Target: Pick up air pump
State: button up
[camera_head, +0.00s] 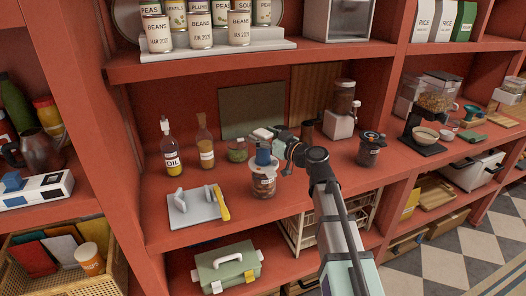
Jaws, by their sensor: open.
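A small blue upright piece, which looks like the air pump (263,157), stands on the pale lid of a clear canister (264,184) with brown contents on the middle shelf. My gripper (264,139) is open, right at the top of the blue piece. My arm reaches up to it from the lower right. The fingertips are small and partly hidden, so I cannot tell whether they touch the pump. The gripper is not closed on anything.
A grey tray (183,214) with a yellow-handled tool (222,203) lies left of the canister. An oil bottle (171,150), a brown bottle (205,143) and a small jar (237,151) stand behind. Another lidded canister (368,153) stands right of my arm. The front shelf edge is clear.

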grip_shut()
jog(key=shift+r, duration=0.1)
